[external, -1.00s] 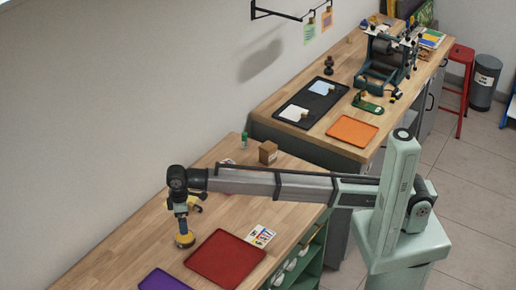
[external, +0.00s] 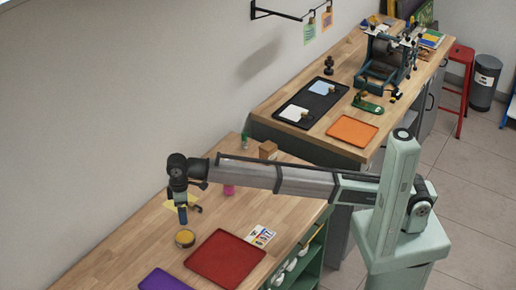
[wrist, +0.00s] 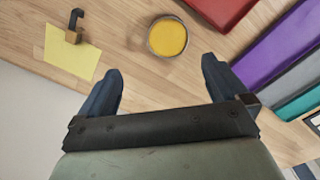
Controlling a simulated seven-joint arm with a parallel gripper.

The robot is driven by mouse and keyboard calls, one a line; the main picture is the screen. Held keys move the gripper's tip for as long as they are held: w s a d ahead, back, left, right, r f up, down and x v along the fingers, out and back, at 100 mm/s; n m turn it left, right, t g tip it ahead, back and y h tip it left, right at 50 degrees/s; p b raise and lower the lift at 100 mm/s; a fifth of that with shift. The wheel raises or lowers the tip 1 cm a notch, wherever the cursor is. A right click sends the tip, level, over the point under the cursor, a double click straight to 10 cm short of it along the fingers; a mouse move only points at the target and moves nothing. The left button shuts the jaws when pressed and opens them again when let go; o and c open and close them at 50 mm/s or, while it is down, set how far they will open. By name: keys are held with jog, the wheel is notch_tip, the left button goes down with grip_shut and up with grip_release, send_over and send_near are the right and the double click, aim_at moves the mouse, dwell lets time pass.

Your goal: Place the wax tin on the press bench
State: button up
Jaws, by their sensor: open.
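A round tin with a yellow top, which looks like the wax tin (external: 185,238), sits upright on the near wooden bench, left of the red tray. In the wrist view the tin (wrist: 168,37) lies ahead of the fingertips, roughly between their lines. My gripper (external: 183,217) is above the tin and apart from it. In the wrist view my gripper (wrist: 162,68) is open with nothing between its fingers. The press bench (external: 343,70) is the far wooden bench, bearing a roller press (external: 384,58) near its back end.
On the near bench are a red tray (external: 226,258), a purple tray (external: 163,281), a printed card (external: 261,235), a yellow sheet (wrist: 66,52) and a brown block (external: 268,150). The press bench holds a black tray (external: 325,102), an orange mat (external: 352,131) and a green tool (external: 367,103).

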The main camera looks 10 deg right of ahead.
jog(key=d, duration=0.2)
jog(key=m+y, duration=0.1)
jog(key=m, duration=2.8)
send_over(185, 237)
jog(key=d, duration=0.1)
jog(key=shift+g, duration=0.4)
jog(key=f, duration=0.6)
jog(key=shift+w+d+f, duration=0.2)
jog(key=shift+w+f, duration=0.15)
jog(key=shift+f, duration=0.05)
jog(key=shift+s+a+f, duration=0.1)
jog(key=shift+a+f, duration=0.1)
jog(key=shift+f, duration=0.7)
jog(key=shift+s+a+f, duration=0.1)
jog(key=shift+a+f, duration=0.15)
jog(key=shift+f, duration=0.7)
jog(key=shift+s+a+f, duration=0.1)
jog(key=shift+a+f, duration=0.1)
jog(key=shift+f, duration=0.7)
jog(key=shift+c, duration=0.4)
